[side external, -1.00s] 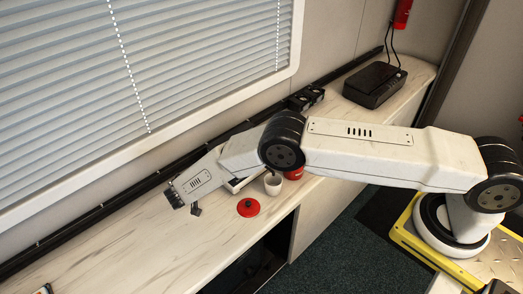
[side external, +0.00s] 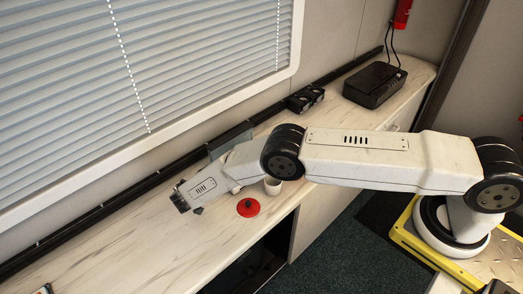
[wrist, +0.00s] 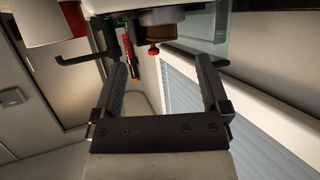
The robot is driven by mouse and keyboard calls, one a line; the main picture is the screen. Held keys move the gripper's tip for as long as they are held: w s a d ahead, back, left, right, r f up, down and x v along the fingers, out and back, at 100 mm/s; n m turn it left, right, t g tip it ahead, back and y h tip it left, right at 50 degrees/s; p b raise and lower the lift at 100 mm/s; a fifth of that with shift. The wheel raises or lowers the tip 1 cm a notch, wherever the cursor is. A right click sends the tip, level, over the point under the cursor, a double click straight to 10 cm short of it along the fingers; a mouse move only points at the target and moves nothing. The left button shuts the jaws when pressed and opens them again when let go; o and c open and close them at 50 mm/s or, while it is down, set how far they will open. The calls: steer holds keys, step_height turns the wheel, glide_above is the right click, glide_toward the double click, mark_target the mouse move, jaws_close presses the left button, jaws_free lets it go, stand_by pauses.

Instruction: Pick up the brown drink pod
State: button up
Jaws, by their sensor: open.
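A brown round thing (wrist: 174,46), likely the drink pod, shows at the top of the wrist view, partly hidden by a pale piece above it. My gripper (wrist: 160,68) is open, with the brown thing beyond its fingertips and nothing held between them. A small red knob-like piece (wrist: 153,49) shows just left of the brown thing. In the side view my gripper (side external: 184,203) is low over the counter. I cannot make out the pod there.
A red lid (side external: 248,207) and a white cup (side external: 272,186) stand on the counter (side external: 130,245) near my wrist. A clear panel (side external: 231,139) rises behind my arm. A black box (side external: 375,86) is at the far end. The counter's left part is mostly clear.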

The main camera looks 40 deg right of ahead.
steer(key=shift+x, duration=2.55)
jaws_close()
